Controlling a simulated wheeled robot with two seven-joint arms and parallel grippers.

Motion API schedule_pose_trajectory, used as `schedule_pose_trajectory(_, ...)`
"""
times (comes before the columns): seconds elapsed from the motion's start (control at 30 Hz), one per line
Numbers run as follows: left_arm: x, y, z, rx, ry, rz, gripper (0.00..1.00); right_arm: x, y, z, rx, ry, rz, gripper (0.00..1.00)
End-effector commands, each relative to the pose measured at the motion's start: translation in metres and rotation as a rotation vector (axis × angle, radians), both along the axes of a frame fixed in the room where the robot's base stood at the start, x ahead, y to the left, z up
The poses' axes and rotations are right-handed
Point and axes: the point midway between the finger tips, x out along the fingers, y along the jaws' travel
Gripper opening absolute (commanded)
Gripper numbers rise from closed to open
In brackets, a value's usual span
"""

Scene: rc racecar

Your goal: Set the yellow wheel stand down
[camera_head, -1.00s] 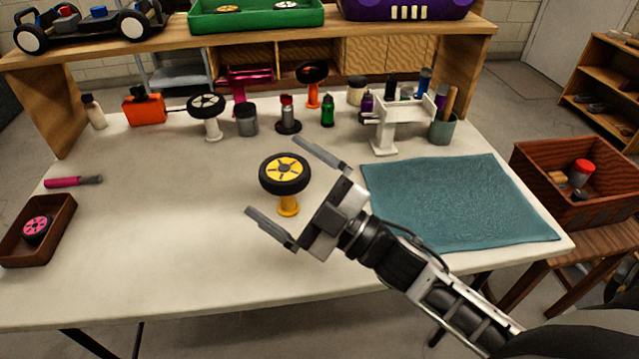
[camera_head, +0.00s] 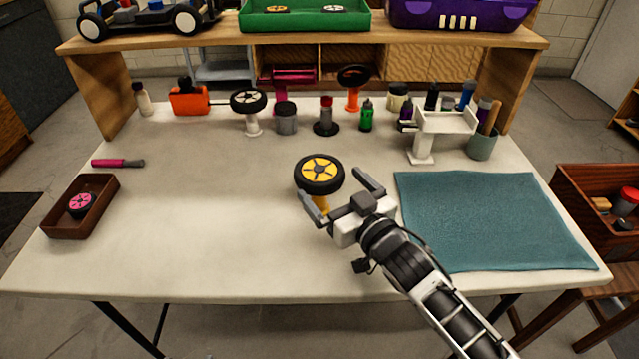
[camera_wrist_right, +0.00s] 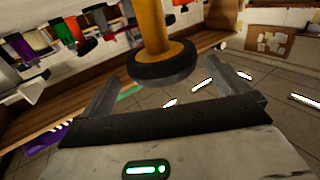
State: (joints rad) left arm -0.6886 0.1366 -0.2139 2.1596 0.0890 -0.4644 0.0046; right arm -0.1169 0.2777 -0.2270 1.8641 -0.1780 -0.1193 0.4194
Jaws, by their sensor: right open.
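The yellow wheel stand is a yellow post (camera_head: 322,204) with a black-tyred, yellow-hubbed wheel (camera_head: 319,174) on top. It is upright over the middle of the white table, left of the teal mat. A finger hides part of its lower end, so its contact with the table is unclear. My right gripper (camera_head: 331,183) is open at the stand's near right side. In the right wrist view, the yellow post (camera_wrist_right: 153,28) and tyre (camera_wrist_right: 162,66) appear upside down beyond the open fingers, with gaps at both sides. My left gripper is out of view.
A teal mat (camera_head: 490,222) lies at right. A brown tray (camera_head: 104,198) holding a pink wheel (camera_head: 81,205) is at left. Several bottles, a white wheel stand (camera_head: 252,120) and a white bracket (camera_head: 446,123) line the back. Bare table lies left and in front.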

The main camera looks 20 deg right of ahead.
Motion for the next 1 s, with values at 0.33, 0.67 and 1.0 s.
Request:
schedule_pose_trajectory(0.33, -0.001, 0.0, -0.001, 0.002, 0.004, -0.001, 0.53, 0.044, 0.014, 0.0, 0.0, -0.001, 0.001, 1.0)
schedule_pose_trajectory(0.67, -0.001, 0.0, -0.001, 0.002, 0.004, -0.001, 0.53, 0.049, 0.015, -0.001, -0.001, 0.001, 0.002, 0.94)
schedule_pose_trajectory(1.0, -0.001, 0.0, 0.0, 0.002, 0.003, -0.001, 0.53, 0.049, 0.015, 0.0, -0.001, -0.001, 0.002, 0.63)
